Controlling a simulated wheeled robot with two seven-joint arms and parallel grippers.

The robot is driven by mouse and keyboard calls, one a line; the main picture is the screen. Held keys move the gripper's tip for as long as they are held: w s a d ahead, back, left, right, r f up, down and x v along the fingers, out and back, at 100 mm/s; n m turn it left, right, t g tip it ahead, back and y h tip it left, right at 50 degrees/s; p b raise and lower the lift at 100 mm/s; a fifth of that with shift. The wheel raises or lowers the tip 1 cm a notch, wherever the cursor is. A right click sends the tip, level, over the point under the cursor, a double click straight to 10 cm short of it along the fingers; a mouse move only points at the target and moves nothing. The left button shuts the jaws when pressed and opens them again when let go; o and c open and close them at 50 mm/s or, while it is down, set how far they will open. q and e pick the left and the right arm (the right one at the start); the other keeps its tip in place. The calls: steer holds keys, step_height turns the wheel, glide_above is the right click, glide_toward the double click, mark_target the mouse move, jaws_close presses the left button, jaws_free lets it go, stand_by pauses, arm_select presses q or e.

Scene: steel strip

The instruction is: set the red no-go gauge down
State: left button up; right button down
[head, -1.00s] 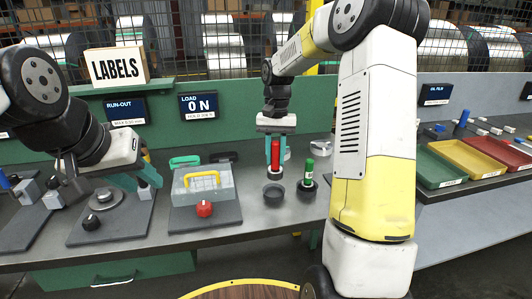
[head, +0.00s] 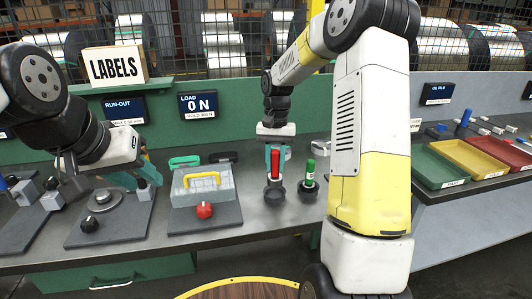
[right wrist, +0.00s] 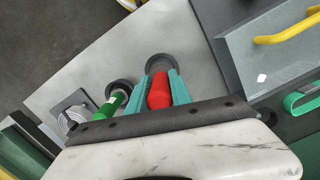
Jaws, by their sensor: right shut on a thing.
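The red no-go gauge (head: 274,163) is upright between the teal fingers of my right gripper (head: 274,172), which is shut on it. Its lower end is at the mouth of a dark round cup (head: 275,195); I cannot tell whether it touches the bottom. In the right wrist view the red gauge (right wrist: 160,92) sits between the fingers, with the cup's ring (right wrist: 161,61) just beyond. A green gauge (head: 309,168) stands in a second dark cup (head: 308,190) to the right. My left gripper (head: 135,181) looks open and empty, above the fixture plate at left.
A clear box with a yellow handle (head: 203,178) and a red knob (head: 204,210) are left of the cups. Green, yellow and red trays (head: 440,182) lie at right. The grey bench front (head: 260,224) is clear. A LABELS box (head: 116,66) stands behind.

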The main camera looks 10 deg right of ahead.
mark_target(275, 177)
steer(key=shift+f, duration=2.25)
steer(key=shift+f, duration=0.3)
steer(key=c, duration=1.1)
jaws_free()
steer(key=shift+w+d+r, duration=0.1)
steer(key=shift+w+r, duration=0.05)
steer(key=shift+r, duration=1.15)
steer(key=shift+w+a+r, duration=0.1)
steer(key=shift+w+r, duration=0.05)
steer(key=shift+r, duration=1.15)
steer(key=shift+w+d+r, duration=0.1)
steer(key=shift+w+r, duration=0.05)
steer(key=shift+r, duration=1.15)
